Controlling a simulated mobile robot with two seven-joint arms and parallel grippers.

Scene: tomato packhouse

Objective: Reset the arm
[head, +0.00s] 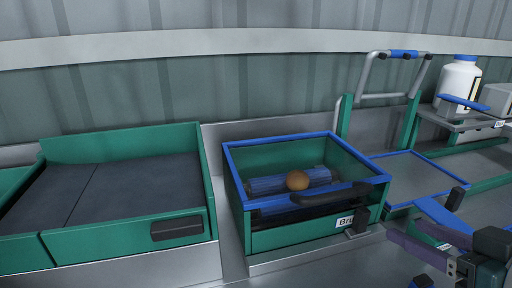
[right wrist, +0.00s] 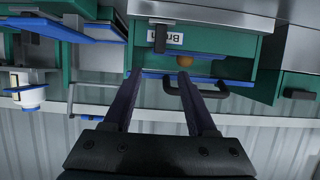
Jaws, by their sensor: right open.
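My right gripper (head: 403,229) is at the lower right of the head view, in front of and to the right of the green box with the blue rim. Its two dark purple fingers are apart. In the right wrist view the right gripper (right wrist: 158,78) is open, with nothing held between the fingers. My left gripper is in neither view.
The green box (head: 282,240) has a black handle, a partly hidden label starting "Br", and a brownish-orange round fruit (head: 297,180) on a blue roller (head: 262,186). A dark-topped green conveyor (head: 115,183) is at left. A blue-rimmed tray (head: 412,172) and white bottle (head: 458,84) are at right.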

